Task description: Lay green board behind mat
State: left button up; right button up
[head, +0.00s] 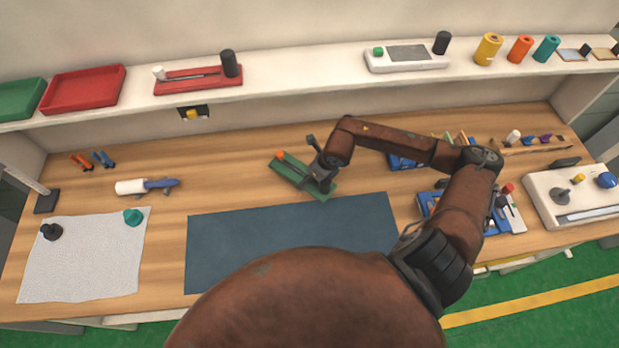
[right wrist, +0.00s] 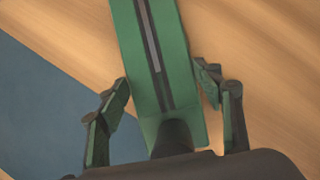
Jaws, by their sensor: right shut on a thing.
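The green board (head: 290,171) is a long narrow strip with an orange knob at its far left end. It lies at a slant behind the dark blue mat (head: 290,238), its near right end close to the mat's back edge. My right gripper (head: 318,180) is at that near end, shut on the board. In the right wrist view the fingers (right wrist: 164,85) flank the green board (right wrist: 165,50), with a dark post at its near end and the mat (right wrist: 45,110) to the left. I cannot tell whether the board touches the table. My left gripper is not in view.
Blue trays (head: 490,222) and a white control box (head: 575,200) stand right of the mat. The wood behind the mat's left part is clear. A shelf (head: 305,78) runs behind.

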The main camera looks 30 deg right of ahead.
jog(key=shift+f, duration=0.8)
jog(key=o, duration=1.6)
jog(key=shift+o, duration=0.2)
jog(key=v, duration=1.2)
jog(key=shift+s+b, duration=0.1)
jog(key=shift+b, duration=0.2)
jog(key=shift+d, duration=0.1)
